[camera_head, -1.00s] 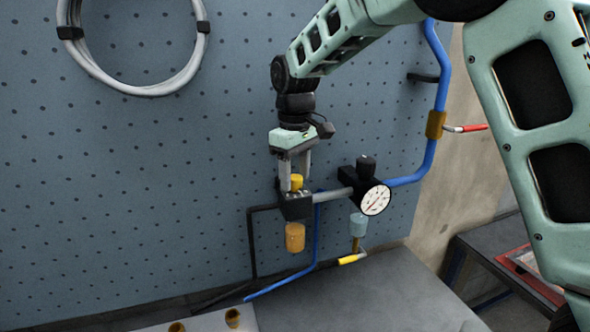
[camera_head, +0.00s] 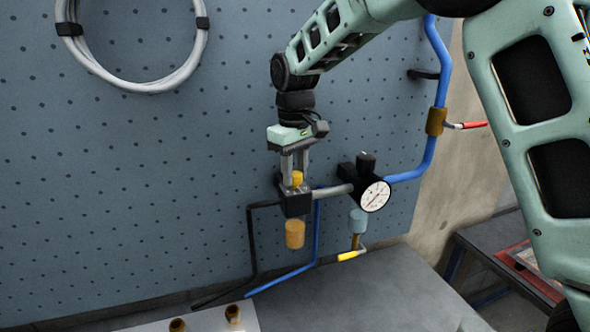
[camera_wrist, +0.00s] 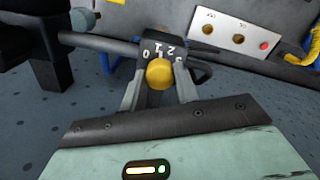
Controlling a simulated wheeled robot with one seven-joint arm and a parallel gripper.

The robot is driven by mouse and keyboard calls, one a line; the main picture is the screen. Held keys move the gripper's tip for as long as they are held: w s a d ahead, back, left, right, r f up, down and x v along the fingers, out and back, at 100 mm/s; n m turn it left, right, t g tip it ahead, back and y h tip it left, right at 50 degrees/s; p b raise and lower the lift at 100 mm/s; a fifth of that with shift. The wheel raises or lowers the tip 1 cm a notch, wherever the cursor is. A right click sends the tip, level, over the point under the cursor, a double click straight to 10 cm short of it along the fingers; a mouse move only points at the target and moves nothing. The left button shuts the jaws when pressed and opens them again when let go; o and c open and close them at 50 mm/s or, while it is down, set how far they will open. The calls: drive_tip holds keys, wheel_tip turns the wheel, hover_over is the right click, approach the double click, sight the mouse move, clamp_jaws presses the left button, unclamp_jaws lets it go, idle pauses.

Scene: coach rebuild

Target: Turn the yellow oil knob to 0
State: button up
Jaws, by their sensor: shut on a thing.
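The yellow oil knob (camera_head: 297,178) sits on top of a black block (camera_head: 297,204) on the pegboard pipework. My gripper (camera_head: 295,181) points down over it from above, and its two fingers are shut on the knob. In the wrist view the knob (camera_wrist: 160,74) is between the fingertips, with white digits 0, 1, 2 and part of a 3 on the black face (camera_wrist: 162,50) beyond it. I cannot make out a pointer mark on the knob. An amber bowl (camera_head: 295,234) hangs below the block.
A round gauge (camera_head: 376,196) and a black regulator with a dark knob (camera_head: 366,162) stand right of the block, joined by a grey pipe (camera_head: 333,193). A red-handled valve (camera_head: 466,126) and a yellow-handled one (camera_head: 351,255) are farther off. A grey bench top lies below.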

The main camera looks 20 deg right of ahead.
sight(295, 173)
drive_tip(key=m, duration=0.7)
drive_tip(key=shift+r, duration=0.1)
drive_tip(key=m+p, duration=0.1)
drive_tip(key=m, duration=0.2)
drive_tip(key=shift+m, duration=0.3)
drive_tip(key=shift+w+m, duration=0.1)
drive_tip(key=shift+m, duration=1.6)
drive_tip(key=o, duration=1)
drive_tip(key=shift+c, duration=0.2)
wheel_tip(295, 173, up, 17)
drive_tip(key=b, duration=0.3)
drive_tip(key=shift+r+b, duration=0.2)
drive_tip(key=shift+b, duration=0.1)
